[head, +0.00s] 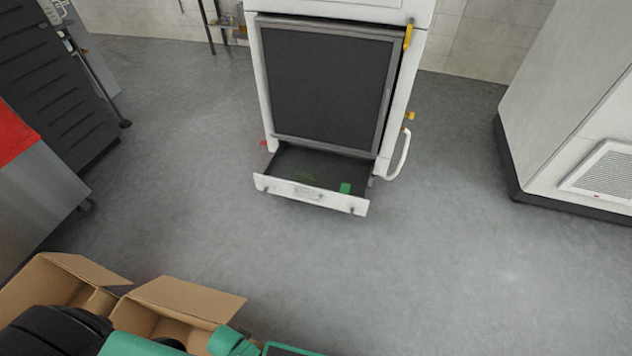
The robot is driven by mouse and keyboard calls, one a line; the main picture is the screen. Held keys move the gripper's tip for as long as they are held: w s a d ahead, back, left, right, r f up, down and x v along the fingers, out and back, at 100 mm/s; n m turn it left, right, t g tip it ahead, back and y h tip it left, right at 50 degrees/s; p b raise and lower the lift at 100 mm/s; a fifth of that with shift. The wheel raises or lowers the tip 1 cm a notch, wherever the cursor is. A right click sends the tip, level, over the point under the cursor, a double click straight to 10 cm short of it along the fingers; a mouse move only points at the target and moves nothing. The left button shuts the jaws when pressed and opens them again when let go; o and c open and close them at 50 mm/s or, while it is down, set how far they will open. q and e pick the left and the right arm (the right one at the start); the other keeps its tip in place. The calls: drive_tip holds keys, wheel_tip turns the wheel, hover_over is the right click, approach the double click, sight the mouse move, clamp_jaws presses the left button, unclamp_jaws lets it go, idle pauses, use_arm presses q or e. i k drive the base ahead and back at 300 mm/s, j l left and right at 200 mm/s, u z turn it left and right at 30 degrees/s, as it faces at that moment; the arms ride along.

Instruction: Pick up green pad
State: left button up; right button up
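A small bright green pad (345,188) shows at the front right of the open low drawer (311,194) of the white washer, close behind the drawer's front panel. It is small in the picture, and its lower part is hidden by that panel. A fainter green patch (304,176) shows on the dark drawer floor to its left; I cannot tell what it is. Neither of my grippers can be made out in the head view, and nothing touches the pad.
The washer (415,95) has a dark front panel (328,85) above the drawer and a white curved handle (400,155) at right. Open cardboard boxes (175,300) stand at the lower left. Dark and grey cabinets stand at left, a white cabinet (565,110) at right. The grey floor between is clear.

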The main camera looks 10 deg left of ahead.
sight(345, 188)
drive_tip(key=i+l, duration=0.25)
drive_tip(key=l, duration=0.15)
drive_tip(key=i, duration=0.65)
drive_tip(key=i+j, duration=0.15)
drive_tip(key=i, duration=0.55)
